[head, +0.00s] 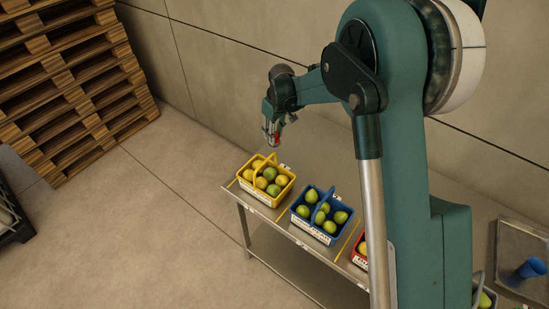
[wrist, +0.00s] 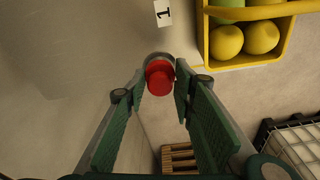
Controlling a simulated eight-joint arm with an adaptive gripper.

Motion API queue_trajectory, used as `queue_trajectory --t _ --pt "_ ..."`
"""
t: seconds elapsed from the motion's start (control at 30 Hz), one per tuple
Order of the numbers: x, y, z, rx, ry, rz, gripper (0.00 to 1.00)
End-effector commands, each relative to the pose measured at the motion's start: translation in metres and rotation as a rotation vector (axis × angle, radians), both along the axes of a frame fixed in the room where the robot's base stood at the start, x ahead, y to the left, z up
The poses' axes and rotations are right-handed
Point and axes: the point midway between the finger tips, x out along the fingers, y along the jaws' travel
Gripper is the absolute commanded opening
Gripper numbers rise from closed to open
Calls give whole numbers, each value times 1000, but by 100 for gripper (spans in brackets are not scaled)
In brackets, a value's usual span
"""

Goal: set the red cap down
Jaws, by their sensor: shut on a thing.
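My gripper (head: 271,133) is in the air over the far left end of the metal table (head: 292,229). In the wrist view my gripper (wrist: 160,97) is shut on the red cap (wrist: 160,77), a small round red piece with a grey rim at its far side. The cap sits between the two green fingertips. In the head view the red cap (head: 277,139) is a tiny red spot at the fingertips. It is apart from the yellow basket below.
A yellow basket (head: 247,184) of yellow and green fruit, a blue basket (head: 300,217) of green fruit and a partly hidden red basket (head: 357,260) line the table. A blue cup (head: 529,268) stands at right. Wooden pallets (head: 75,80) are stacked at left. A number 1 label (wrist: 163,13) shows near the yellow basket.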

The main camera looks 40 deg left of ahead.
Motion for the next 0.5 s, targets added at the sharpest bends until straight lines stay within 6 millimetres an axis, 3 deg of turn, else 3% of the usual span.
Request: queue_trajectory --t 0.27,0.5 --pt "1 0 -3 0 0 0 12" --pt "1 0 -27 0 0 0 12"
